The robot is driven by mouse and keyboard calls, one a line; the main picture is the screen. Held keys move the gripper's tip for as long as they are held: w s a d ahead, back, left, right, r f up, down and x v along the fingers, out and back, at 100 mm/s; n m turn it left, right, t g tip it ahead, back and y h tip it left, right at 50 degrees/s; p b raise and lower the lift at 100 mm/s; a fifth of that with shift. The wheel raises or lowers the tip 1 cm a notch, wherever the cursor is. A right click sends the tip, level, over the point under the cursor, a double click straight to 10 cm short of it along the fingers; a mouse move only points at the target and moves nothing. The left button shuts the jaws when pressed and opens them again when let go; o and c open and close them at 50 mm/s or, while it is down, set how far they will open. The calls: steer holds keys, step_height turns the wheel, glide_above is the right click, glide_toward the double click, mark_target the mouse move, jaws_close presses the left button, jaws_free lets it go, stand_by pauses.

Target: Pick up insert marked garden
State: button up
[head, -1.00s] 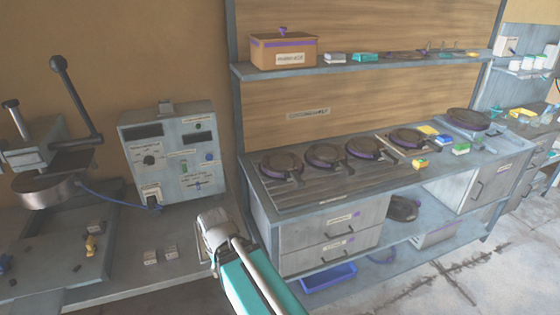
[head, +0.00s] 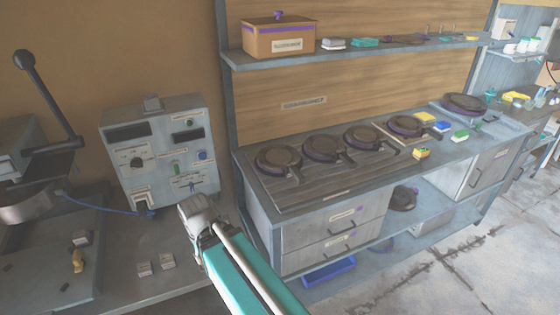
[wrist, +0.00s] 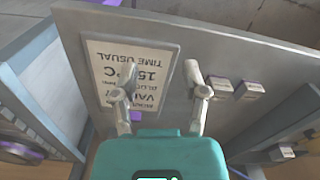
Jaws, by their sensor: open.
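Two small grey block inserts (head: 143,268) (head: 167,261) sit side by side on the bench at lower left in the head view. A third similar block (head: 80,238) sits farther left by the press. I cannot read any marking, so I cannot tell which is garden. In the wrist view, the pair (wrist: 219,88) (wrist: 248,90) lies just right of my gripper (wrist: 160,64), and another block (wrist: 280,154) is at lower right. My gripper is open and empty, its fingers pointing over a white printed sign (wrist: 128,75) that appears upside down.
A press with a long lever (head: 48,100) stands at the left. A control box (head: 160,155) with a blue cable stands behind the inserts. A yellowish figure (head: 78,260) is near the third block.

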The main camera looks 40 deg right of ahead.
steer(key=shift+o, duration=0.8)
steer(key=shift+a, duration=0.1)
steer(key=shift+o, duration=0.4)
steer(key=shift+w+d+r, duration=0.1)
steer(key=shift+w+d, duration=0.1)
steer(key=shift+w, duration=0.1)
steer(key=m+h+p, duration=0.6)
steer(key=m+p, duration=0.5)
steer(key=m, duration=1.3)
glide_toward(286, 168)
steer(key=v, duration=0.2)
steer(key=shift+w+a+r+b, duration=0.1)
steer(key=shift+w+a+b, duration=0.1)
steer(key=shift+a+b, duration=0.1)
steer(key=shift+d, duration=0.1)
steer(key=b+x, duration=0.6)
steer(key=x, duration=0.1)
steer(key=shift+b+x, duration=0.65)
steer(key=shift+x, duration=0.15)
steer(key=shift+d, duration=0.1)
